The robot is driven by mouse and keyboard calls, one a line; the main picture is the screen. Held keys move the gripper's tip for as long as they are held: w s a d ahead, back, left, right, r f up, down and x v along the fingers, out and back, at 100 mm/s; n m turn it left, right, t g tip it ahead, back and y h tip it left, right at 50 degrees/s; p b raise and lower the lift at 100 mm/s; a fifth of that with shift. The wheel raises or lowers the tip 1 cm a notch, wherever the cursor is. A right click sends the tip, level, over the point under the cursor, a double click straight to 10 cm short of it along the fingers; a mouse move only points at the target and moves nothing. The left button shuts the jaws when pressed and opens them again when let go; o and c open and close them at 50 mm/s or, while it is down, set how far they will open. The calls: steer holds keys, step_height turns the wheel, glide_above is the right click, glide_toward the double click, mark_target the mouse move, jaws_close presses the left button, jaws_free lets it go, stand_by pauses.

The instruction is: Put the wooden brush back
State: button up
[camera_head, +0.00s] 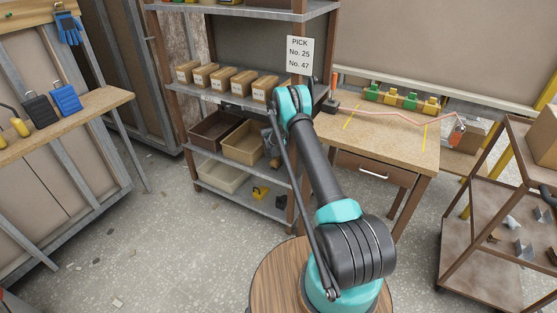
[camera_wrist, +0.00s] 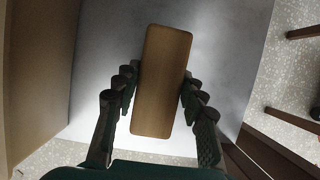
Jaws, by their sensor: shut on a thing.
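The wooden brush (camera_wrist: 162,75) shows in the wrist view as a plain tan block with rounded corners, seen from above. My gripper (camera_wrist: 160,82) is shut on it, with one finger along each long side. The brush's underside is hidden, so I cannot tell whether it touches the grey surface (camera_wrist: 100,60) below. In the head view my arm reaches to the right end of the shelf rack. My gripper is mostly hidden there behind the arm, and I cannot make out the brush.
The rack's middle shelf holds several small cardboard boxes (camera_head: 222,78). Lower down are brown bins (camera_head: 243,143) and a pale tray (camera_head: 220,176). A rack post (camera_head: 296,170) stands close to my arm. A workbench (camera_head: 385,140) is on the right, and a brown cart (camera_head: 480,268) is at far right.

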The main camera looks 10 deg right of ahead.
mark_target(278, 158)
steer(key=o, duration=1.2)
steer(key=shift+f, duration=0.1)
steer(key=shift+o, duration=0.2)
steer(key=shift+s+a+r, duration=0.1)
steer(key=shift+r, duration=0.4)
steer(key=v, duration=0.4)
steer(key=shift+s+r, duration=0.1)
steer(key=s+a, duration=0.7)
steer(key=s, duration=0.2)
steer(key=shift+s, duration=0.35)
